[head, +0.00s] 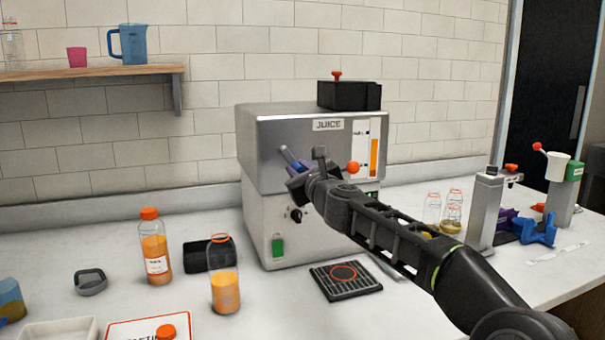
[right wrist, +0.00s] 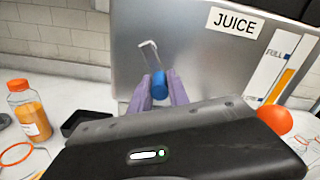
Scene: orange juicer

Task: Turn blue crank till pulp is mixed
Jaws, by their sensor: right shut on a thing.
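The juicer (head: 262,128) is a silver box labelled JUICE, standing on the counter. Its crank has a bent metal arm and a blue knob (right wrist: 159,84) on the front face. My right gripper (right wrist: 160,88) reaches the juicer front, with its purple fingers shut on the blue knob. In the head view my right gripper (head: 296,166) and wrist partly hide the crank. A level gauge (head: 374,150) at the front right shows an orange column below the FULL mark. The pulp inside the juicer is hidden. My left gripper is not in view.
A capped juice bottle (head: 155,248) and an open, part-filled bottle (head: 225,285) stand left of the juicer. A black drip grate (head: 346,281) lies in front. An orange-red ball (head: 353,167) sits beside my wrist. Several glass bottles and a grey post (head: 485,205) stand to the right.

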